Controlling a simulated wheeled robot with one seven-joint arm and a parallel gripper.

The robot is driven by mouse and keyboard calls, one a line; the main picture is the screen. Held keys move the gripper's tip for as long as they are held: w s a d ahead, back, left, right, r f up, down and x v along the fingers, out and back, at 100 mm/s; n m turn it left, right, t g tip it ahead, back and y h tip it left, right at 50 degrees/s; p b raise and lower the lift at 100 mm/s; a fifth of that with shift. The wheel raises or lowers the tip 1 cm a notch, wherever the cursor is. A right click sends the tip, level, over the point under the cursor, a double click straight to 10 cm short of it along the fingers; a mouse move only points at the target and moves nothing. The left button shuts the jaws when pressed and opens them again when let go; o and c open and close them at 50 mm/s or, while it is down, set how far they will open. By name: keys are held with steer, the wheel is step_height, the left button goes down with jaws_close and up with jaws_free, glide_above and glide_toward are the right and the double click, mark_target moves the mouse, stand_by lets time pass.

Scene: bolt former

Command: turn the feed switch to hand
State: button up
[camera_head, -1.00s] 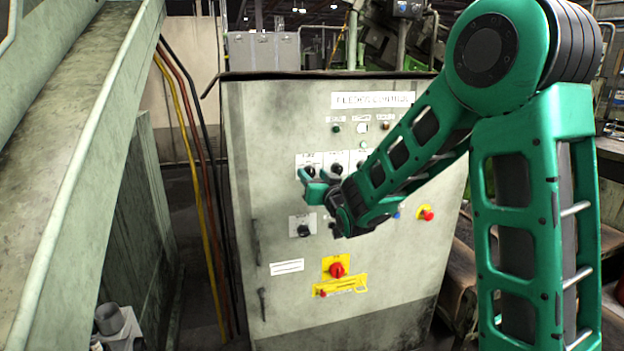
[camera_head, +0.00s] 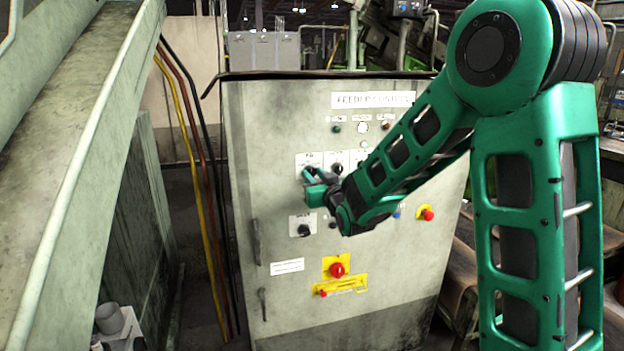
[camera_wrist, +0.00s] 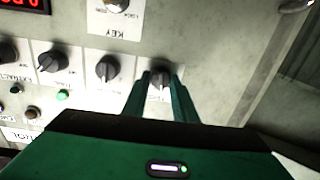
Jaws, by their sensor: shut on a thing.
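The control cabinet (camera_head: 290,120) stands ahead with a row of black rotary knobs on white plates. My gripper (camera_head: 309,178) is at the leftmost knob of the upper row in the head view, partly covering it. In the wrist view my gripper's two green fingers (camera_wrist: 161,84) stand on either side of a black knob (camera_wrist: 159,83), shut on it. This appears to be the feed switch; its label is too small and too covered to read. The direction its pointer faces cannot be told.
Beside the held knob is another black knob (camera_wrist: 107,68). The key switch (camera_head: 303,230) sits below the row. A red emergency knob (camera_head: 337,270) on yellow is lower down. Cables (camera_head: 197,190) hang left of the cabinet, by a sloping chute (camera_head: 85,150).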

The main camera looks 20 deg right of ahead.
steer(key=n, duration=0.6)
steer(key=shift+a, duration=0.1)
steer(key=shift+n, duration=0.3)
stand_by(0.4)
steer(key=o, duration=1)
steer(key=shift+o, duration=0.2)
steer(key=shift+s, duration=0.1)
steer(key=s, duration=1)
steer(key=shift+s+d+r, duration=0.2)
steer(key=shift+s+d, duration=0.05)
